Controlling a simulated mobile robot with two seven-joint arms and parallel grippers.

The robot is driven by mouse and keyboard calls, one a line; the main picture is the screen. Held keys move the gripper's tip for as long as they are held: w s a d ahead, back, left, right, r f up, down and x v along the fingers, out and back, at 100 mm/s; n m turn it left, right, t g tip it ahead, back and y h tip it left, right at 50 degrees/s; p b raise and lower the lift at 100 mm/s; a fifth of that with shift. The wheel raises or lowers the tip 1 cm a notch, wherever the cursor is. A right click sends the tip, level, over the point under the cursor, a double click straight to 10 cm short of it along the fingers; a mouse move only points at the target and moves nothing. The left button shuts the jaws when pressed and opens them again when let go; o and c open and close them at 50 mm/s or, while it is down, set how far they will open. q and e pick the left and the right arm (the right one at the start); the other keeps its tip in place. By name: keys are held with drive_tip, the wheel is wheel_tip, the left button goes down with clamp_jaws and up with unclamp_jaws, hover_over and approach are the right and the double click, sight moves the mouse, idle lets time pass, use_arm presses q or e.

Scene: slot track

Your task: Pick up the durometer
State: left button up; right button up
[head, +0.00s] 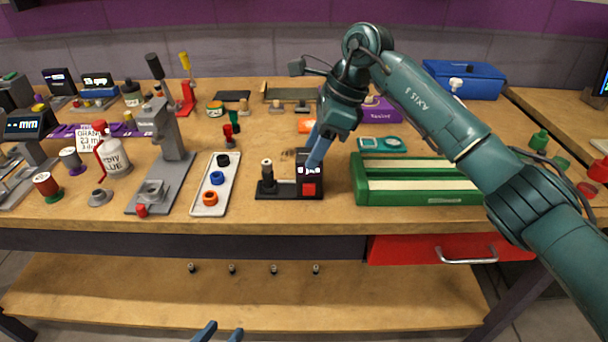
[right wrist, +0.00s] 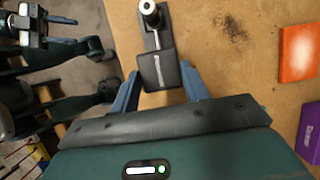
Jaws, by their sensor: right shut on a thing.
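A black device, which I take to be the durometer (head: 309,189), stands near the front of the workbench. It has a lit display and a red front button on a box, and a dark base with an upright knobbed post to the left. My right gripper (head: 310,160) reaches down onto the box from above. In the right wrist view the black box (right wrist: 158,70) lies between the two blue fingers of my right gripper (right wrist: 158,88), which is shut on it. My left gripper (head: 220,332) shows only as two spread fingertips at the bottom edge, empty.
A white tray (head: 226,188) with colored rings lies left of the device. A grey stand (head: 172,165) is further left. A green slotted block (head: 420,197) stands close on the right. An orange box (right wrist: 298,52) and a purple box (head: 380,108) lie behind. A red drawer (head: 410,249) is below.

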clamp_jaws()
drive_tip(key=shift+r, duration=0.1)
wheel_tip(320, 180, up, 10)
drive_tip(key=shift+p, duration=0.3)
idle(0.4)
drive_tip(key=shift+f+b, duration=1.5)
drive_tip(key=shift+f, duration=1.45)
drive_tip(key=shift+f+b, duration=0.95)
drive_tip(key=shift+f, duration=1.25)
